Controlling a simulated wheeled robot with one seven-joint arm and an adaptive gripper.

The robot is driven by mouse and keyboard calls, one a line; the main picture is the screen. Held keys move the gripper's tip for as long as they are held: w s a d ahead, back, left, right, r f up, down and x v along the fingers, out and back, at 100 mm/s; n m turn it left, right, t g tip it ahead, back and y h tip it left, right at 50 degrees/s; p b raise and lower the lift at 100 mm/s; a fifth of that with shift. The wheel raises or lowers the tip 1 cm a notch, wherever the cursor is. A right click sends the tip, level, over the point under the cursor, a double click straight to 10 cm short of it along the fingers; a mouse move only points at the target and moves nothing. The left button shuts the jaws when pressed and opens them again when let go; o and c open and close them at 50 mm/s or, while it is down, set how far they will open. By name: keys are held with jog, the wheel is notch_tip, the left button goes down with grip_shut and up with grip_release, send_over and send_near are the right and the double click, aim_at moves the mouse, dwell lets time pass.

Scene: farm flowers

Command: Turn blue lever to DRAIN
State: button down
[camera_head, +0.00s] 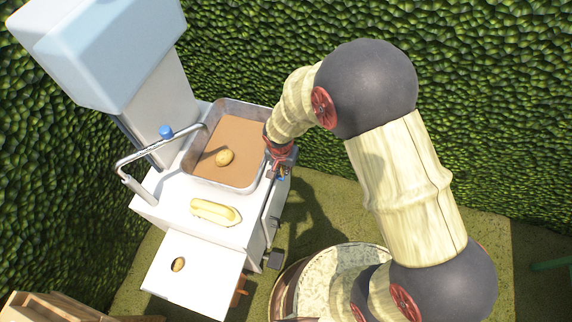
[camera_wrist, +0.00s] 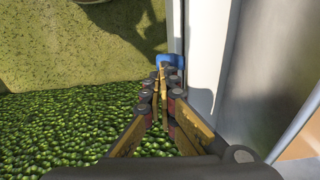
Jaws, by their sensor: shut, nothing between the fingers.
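A blue piece (camera_wrist: 170,60), which looks like the blue lever, shows in the wrist view just beyond my fingertips, against the white side of the sink unit (camera_wrist: 196,70). My gripper (camera_wrist: 162,72) is shut and empty, its fingers meeting in front of the blue piece and partly covering it. I cannot tell whether they touch it. In the head view my gripper (camera_head: 281,168) is at the right outer side of the basin (camera_head: 235,185), pointing down. No DRAIN marking can be read, and the lever's angle is unclear.
A yellow-topped item (camera_head: 215,212) lies on the white counter. A green hedge wall (camera_head: 480,110) closes off the back.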

jog(key=shift+s+a+f, duration=0.2)
jog(key=shift+s+a, duration=0.05)
jog(key=shift+s, duration=0.55)
jog(key=shift+w+d+r, duration=0.1)
jog(key=shift+w+r, duration=0.25)
jog(key=shift+r, duration=0.05)
jog(key=s+a+r+p, duration=0.2)
jog(key=s+r+p, duration=0.2)
jog(key=s+r, duration=0.2)
jog(key=shift+a+r, duration=0.25)
jog(key=shift+r, duration=0.05)
jog(key=shift+s, duration=0.1)
dwell(0.5)
